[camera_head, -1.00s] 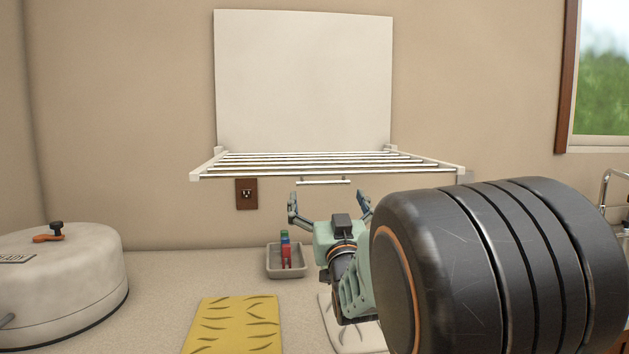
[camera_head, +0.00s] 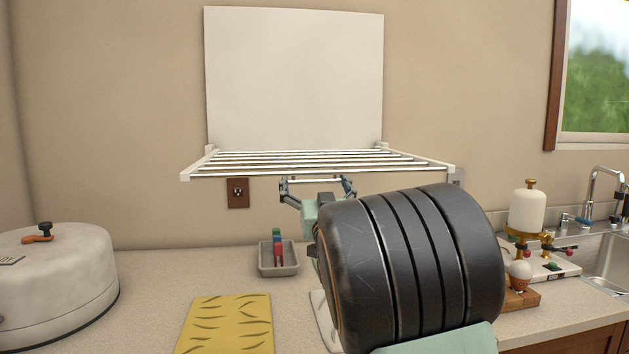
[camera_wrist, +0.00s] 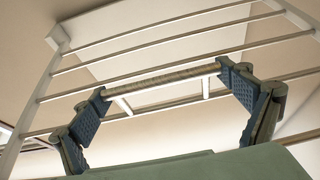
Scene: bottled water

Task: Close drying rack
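The drying rack (camera_head: 318,174) is folded down from the wall, its metal bars sticking out roughly level below a white upright panel (camera_head: 294,80). A short handle bar (camera_head: 315,181) hangs below its front edge. My gripper (camera_head: 317,184) is at this handle, just under the front of the rack. In the wrist view, my gripper (camera_wrist: 170,100) has its two blue fingers spread wide, near the two ends of the handle bar (camera_wrist: 165,80). I cannot tell whether the fingers touch the bar. The rack's bars (camera_wrist: 180,38) show above and beyond it.
A grey tray (camera_head: 278,270) with small coloured items and a yellow mat (camera_head: 228,325) lie on the counter below. A large white lidded pot (camera_head: 55,285) stands at left. At right are a white dispenser (camera_head: 527,212) and the sink (camera_head: 610,262).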

